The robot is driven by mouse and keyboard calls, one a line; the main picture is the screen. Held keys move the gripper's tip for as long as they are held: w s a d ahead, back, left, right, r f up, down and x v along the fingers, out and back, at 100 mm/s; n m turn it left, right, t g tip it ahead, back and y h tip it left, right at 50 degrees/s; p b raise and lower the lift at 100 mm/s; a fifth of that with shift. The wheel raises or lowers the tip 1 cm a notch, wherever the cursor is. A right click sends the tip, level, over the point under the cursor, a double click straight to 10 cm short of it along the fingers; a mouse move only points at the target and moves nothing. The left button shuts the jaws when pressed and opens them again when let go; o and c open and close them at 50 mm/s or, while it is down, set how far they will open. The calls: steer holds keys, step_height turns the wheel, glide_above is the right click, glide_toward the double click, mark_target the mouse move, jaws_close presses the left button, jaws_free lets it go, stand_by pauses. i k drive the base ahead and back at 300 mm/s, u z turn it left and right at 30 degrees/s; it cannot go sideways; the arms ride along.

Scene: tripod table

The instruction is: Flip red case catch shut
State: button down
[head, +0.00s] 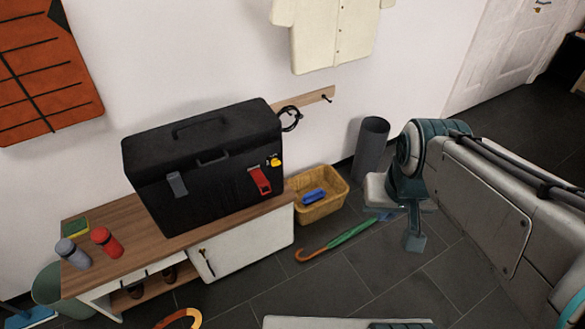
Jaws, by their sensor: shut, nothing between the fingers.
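The black case (205,165) stands upright on the wooden bench top. Its red catch (260,181) is on the front face toward the right; it looks tilted, with its lower end standing off the case. A grey catch (177,184) is on the front face toward the left and lies closer to the face. My gripper (414,242) points down over the floor, well to the right of the case and apart from it. It is shut and empty; its fingertips are small in view.
A yellow tag (274,161) sits just above the red catch. A wicker basket (320,207), an umbrella (336,243) and a grey bin (371,148) occupy the floor between bench and arm.

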mark_target(258, 178)
steer(key=z, duration=0.85)
steer(key=k, duration=1.1)
steer(key=z, duration=0.75)
steer(key=i, duration=1.3)
steer(key=u, duration=1.4)
steer(key=i, duration=0.85)
steer(key=u, duration=0.8)
